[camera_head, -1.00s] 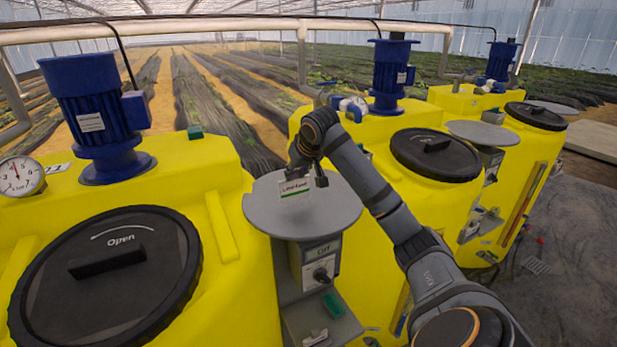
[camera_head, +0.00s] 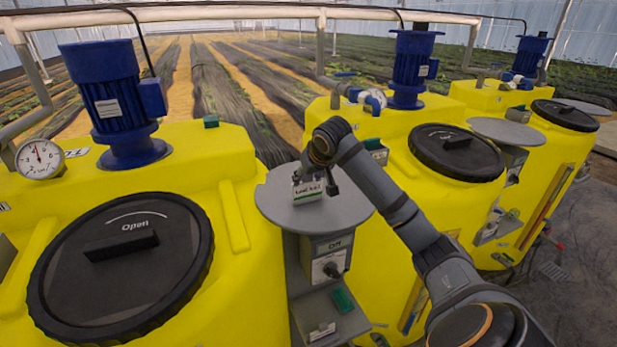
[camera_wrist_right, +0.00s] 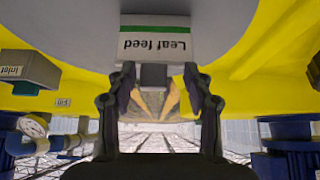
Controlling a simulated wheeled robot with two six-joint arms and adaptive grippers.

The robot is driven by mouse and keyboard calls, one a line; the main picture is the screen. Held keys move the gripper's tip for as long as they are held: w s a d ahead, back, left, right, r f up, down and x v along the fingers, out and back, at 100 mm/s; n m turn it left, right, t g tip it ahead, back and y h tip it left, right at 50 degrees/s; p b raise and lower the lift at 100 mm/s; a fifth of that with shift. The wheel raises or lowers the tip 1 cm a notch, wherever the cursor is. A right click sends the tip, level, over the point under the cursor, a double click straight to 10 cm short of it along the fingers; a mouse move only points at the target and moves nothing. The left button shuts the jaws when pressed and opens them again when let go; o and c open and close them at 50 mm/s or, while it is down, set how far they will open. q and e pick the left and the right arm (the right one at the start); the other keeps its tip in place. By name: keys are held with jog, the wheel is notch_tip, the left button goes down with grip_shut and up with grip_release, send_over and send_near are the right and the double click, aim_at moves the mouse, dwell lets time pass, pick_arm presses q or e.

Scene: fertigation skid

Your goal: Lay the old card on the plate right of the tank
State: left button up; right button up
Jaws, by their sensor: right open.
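The card (camera_head: 308,192), white with a green stripe and the words "Leaf feed", is at the round grey plate (camera_head: 338,213) right of the near yellow tank (camera_head: 195,160). In the right wrist view the card (camera_wrist_right: 156,44) shows upside down, just beyond the fingertips, with the plate (camera_wrist_right: 75,25) behind it. I cannot tell whether it lies fully flat. My right gripper (camera_head: 318,179) is over the plate, close to the card. Its fingers (camera_wrist_right: 158,78) are apart, with no card between them. My left gripper is not in view.
Below the plate is a switch box (camera_head: 328,262) with a knob, and a lower shelf (camera_head: 330,328) with a green piece (camera_head: 342,300). A black lid (camera_head: 120,265) tops the near tank. Another yellow tank (camera_head: 400,165) and blue motor (camera_head: 413,68) stand to the right.

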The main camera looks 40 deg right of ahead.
jog(key=shift+d, duration=0.2)
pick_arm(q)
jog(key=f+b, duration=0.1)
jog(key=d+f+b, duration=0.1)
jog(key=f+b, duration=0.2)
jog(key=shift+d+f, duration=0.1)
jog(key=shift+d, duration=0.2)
pick_arm(e)
jog(key=v, duration=1.2)
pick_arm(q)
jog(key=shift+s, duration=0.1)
pick_arm(e)
jog(key=shift+s+a, duration=0.1)
jog(key=shift+a, duration=0.05)
